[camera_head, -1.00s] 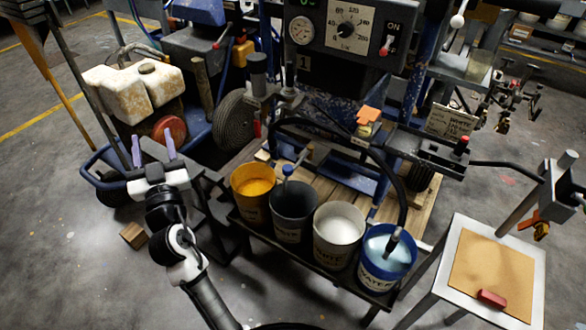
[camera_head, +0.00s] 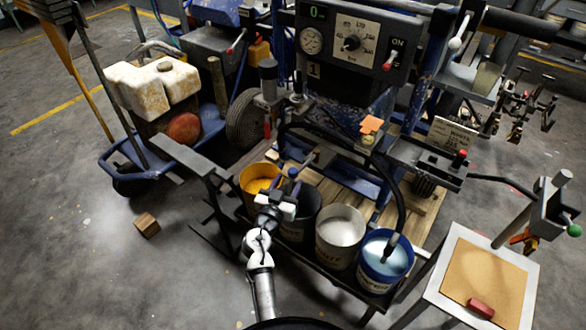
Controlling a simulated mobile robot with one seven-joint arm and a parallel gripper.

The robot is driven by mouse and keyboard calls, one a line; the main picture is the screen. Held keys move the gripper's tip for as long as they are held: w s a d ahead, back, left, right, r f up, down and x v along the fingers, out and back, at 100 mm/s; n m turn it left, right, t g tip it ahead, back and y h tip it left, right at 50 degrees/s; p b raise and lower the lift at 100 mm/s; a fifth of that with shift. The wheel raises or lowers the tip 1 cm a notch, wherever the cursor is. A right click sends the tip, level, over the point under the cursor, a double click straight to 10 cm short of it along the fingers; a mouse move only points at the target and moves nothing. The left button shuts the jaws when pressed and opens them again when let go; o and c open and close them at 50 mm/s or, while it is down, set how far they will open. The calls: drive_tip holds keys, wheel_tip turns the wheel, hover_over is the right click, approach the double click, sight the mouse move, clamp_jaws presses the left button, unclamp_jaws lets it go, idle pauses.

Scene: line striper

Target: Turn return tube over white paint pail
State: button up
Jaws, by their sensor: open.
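The return tube (camera_head: 309,160) is a short grey pipe with a blue knob (camera_head: 293,172) at its near end. It hangs over the dark grey pail (camera_head: 301,226), left of the white paint pail (camera_head: 336,247). The white pail is open and full of white paint. My gripper (camera_head: 285,187) is open, with its purple fingers pointing toward the blue knob from the near side, over the dark pail. One finger shows on each side of the knob; I cannot tell whether they touch it. My gripper hides much of the dark pail's mouth.
A yellow paint pail (camera_head: 250,193) stands left and a blue water pail (camera_head: 381,272) right on the same low shelf. A black hose (camera_head: 401,205) dips into the water pail. A side table (camera_head: 452,309) stands at right. A wooden block (camera_head: 146,224) lies on the floor.

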sight(291, 176)
drive_tip(key=p+x, duration=0.1)
drive_tip(key=x, duration=0.3)
drive_tip(key=shift+w+d, duration=0.2)
drive_tip(key=shift+w, duration=0.2)
clamp_jaws()
